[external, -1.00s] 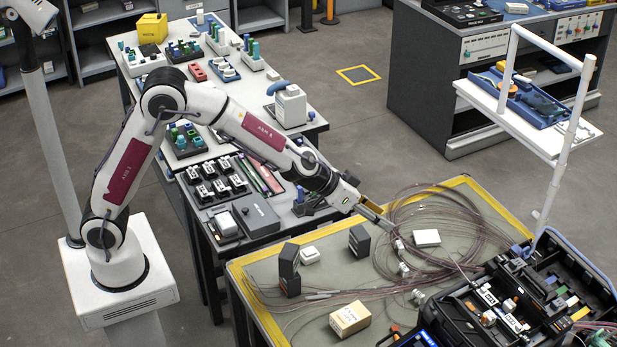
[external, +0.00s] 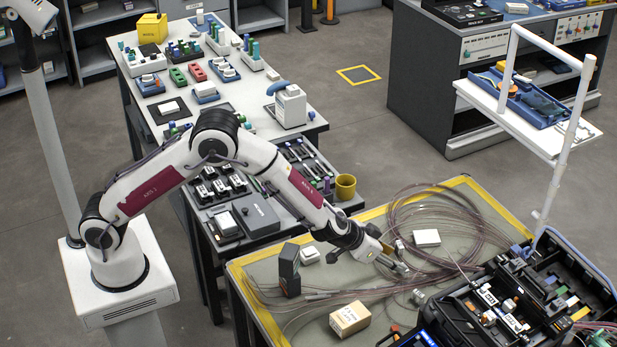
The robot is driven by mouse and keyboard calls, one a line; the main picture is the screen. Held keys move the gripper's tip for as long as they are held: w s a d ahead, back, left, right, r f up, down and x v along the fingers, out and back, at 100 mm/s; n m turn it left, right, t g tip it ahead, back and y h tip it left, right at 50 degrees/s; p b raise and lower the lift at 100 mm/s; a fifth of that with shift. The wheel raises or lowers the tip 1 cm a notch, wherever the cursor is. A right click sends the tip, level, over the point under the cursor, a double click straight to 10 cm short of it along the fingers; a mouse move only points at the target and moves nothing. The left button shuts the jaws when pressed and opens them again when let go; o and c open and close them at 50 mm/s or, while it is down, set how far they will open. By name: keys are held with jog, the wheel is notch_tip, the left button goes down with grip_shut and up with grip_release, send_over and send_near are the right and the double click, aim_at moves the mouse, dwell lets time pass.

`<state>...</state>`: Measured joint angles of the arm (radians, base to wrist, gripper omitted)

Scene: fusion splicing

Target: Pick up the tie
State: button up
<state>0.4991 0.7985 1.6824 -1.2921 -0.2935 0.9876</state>
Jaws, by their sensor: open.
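A loose coil of thin pinkish-clear fibre (external: 462,222) lies on the grey mat of the yellow-edged table. Small pale pieces sit on its strands, one (external: 399,246) just behind my gripper and one (external: 418,297) nearer the black case; I cannot tell which is the tie. My gripper (external: 399,265) is open, low over the left side of the coil and pointing down to the right. Its fingers hide part of the strands there. Whether anything lies between the fingertips is too small to tell.
A white block (external: 426,238) lies on the coil. A dark upright block (external: 289,270), a small white box (external: 309,255) and a cardboard box (external: 350,319) stand on the mat. An open black case (external: 470,305) fills the right front. A white-framed shelf (external: 520,120) rises behind.

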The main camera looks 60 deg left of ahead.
jog(key=shift+w, duration=0.1)
jog(key=shift+x, duration=1.25)
jog(key=shift+f, duration=0.15)
jog(key=shift+w+a+f, duration=0.1)
jog(key=shift+w+f, duration=0.2)
jog(key=shift+f, duration=0.3)
jog(key=shift+w+f, duration=0.3)
jog(key=shift+f, duration=0.25)
jog(key=shift+x, duration=1.2)
jog(key=c, duration=0.8)
